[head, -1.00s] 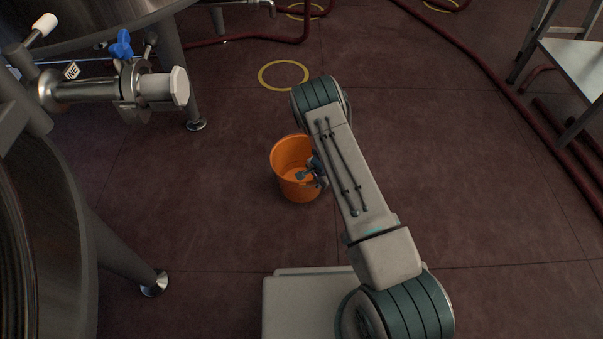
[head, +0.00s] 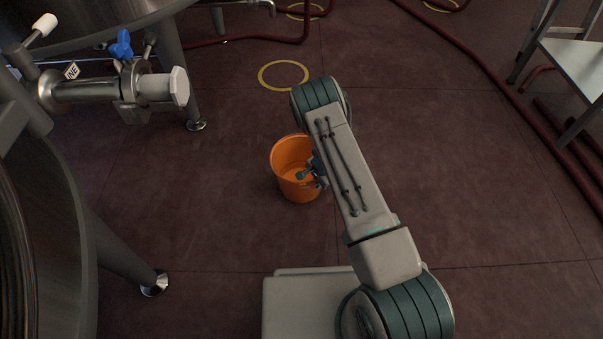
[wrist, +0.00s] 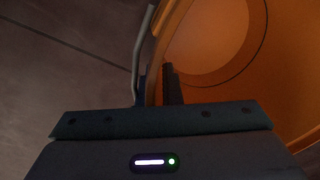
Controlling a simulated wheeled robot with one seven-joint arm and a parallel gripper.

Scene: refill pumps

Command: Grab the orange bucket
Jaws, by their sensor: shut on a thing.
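The orange bucket (head: 290,160) stands upright on the floor in the middle of the head view, partly hidden behind my arm. My gripper (head: 309,178) is at the right side of its rim, shut on the bucket's wall. In the wrist view the bucket (wrist: 215,45) fills the upper right, with its inside and round bottom showing. There my gripper (wrist: 155,90) has one finger inside the bucket, and the wall runs between the fingers. The bucket looks empty. A grey handle (wrist: 141,50) runs along the outside of the rim.
A steel tank (head: 50,220) with legs stands at the left, with a pipe fitting and blue valve (head: 121,45) above the floor. Red hoses (head: 480,75) and a metal table (head: 575,62) are at the right. The floor around the bucket is clear, with a yellow ring (head: 284,75) beyond.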

